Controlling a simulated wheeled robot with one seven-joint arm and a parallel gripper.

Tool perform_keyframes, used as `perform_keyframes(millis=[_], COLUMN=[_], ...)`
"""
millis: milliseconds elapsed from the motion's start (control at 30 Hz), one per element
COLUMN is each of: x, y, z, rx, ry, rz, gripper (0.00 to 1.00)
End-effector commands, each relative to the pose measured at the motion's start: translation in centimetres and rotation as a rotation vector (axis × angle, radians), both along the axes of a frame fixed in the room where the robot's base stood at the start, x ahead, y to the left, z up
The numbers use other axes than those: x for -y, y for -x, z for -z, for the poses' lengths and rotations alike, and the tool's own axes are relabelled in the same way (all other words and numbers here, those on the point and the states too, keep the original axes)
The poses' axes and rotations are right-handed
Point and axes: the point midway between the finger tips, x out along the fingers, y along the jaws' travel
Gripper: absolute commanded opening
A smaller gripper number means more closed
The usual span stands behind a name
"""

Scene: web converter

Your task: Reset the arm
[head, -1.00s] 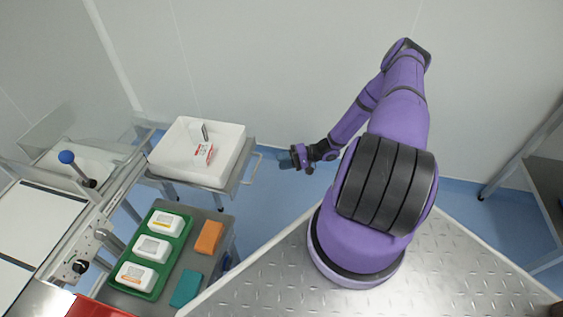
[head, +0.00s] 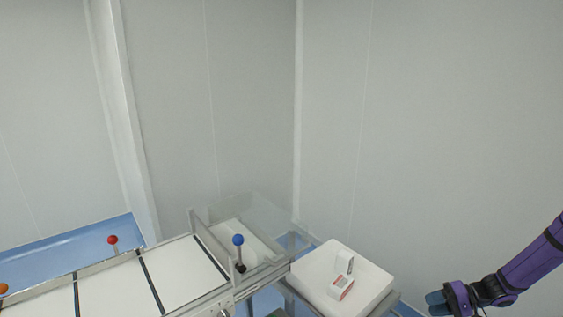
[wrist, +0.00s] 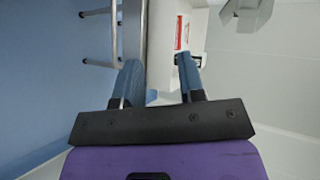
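My purple arm enters the head view at the lower right. Its gripper (head: 434,301) is right of the white bin, apart from it. In the wrist view the two blue-grey fingers of my gripper (wrist: 159,62) stand apart with nothing held between them. A white carton with a red label (wrist: 181,33) shows beyond the fingers, beside the right one.
The white bin (head: 368,285) stands on a metal cart and holds a white carton with red print (head: 341,287). A conveyor (head: 115,290) with white panels, a blue-knobbed lever (head: 238,240) and a red-knobbed lever (head: 112,240) lies left. Plain walls stand behind.

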Motion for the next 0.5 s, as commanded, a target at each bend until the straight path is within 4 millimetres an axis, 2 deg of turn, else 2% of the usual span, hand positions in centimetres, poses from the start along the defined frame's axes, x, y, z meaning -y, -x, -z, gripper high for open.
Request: perform_keyframes(millis=[33,500], x=[-0.2,-2.8], y=[-0.3,-0.9], z=[-1.5,-13.4], rx=[-0.006,-0.069], ry=[0.030,0.282], rz=[-0.027,-0.202], gripper=[0.36,0.36])
